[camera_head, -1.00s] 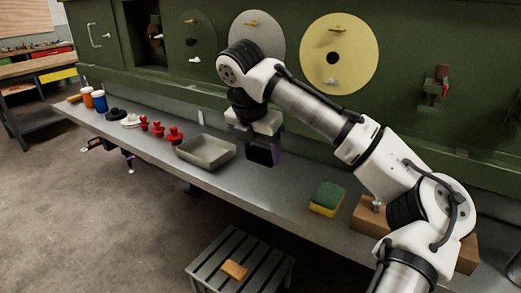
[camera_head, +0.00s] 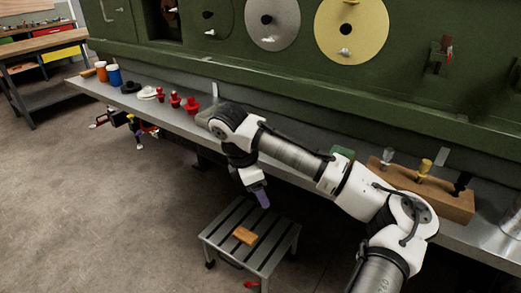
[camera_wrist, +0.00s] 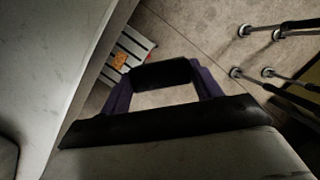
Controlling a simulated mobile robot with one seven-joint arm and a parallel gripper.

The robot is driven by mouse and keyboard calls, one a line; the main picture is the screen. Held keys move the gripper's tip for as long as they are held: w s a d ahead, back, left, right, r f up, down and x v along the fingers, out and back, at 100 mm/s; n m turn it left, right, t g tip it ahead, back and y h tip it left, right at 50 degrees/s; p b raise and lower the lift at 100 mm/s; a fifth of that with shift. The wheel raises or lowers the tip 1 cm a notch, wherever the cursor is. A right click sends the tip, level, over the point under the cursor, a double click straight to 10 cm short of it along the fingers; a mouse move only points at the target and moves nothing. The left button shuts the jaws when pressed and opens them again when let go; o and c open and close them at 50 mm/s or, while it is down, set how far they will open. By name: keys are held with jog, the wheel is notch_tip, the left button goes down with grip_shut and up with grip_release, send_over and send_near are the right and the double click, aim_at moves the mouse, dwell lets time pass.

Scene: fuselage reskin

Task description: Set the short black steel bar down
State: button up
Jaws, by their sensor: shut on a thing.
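The short black steel bar (camera_wrist: 163,73) lies crosswise between the purple fingers of my gripper (camera_wrist: 165,84) in the wrist view. My gripper is shut on it. In the head view my gripper (camera_head: 261,197) hangs in front of the bench edge, above the slatted grey stool (camera_head: 222,242). One purple finger shows there, and I cannot make out the bar.
A tan block (camera_head: 244,235) lies on the stool. The grey bench (camera_head: 180,122) carries red knobbed parts (camera_head: 190,106), bottles, and a wooden block (camera_head: 425,195) with pegs. My arm covers much of the metal tray. Thin metal legs stand at the right in the wrist view.

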jog(key=s+a+f+m+g+y, duration=0.1)
jog(key=f+m, duration=0.9)
jog(key=f, duration=1)
jog(key=s+a+f+m+g+y, duration=0.1)
jog(key=f+m, duration=0.9)
jog(key=f, duration=1)
jog(key=s+g+y, duration=0.1)
jog(key=s+g, duration=0.1)
jog(key=s, duration=0.1)
jog(key=shift+a+f+m, duration=0.25)
jog(key=shift+f+m, duration=0.05)
jog(key=shift+s, duration=0.2)
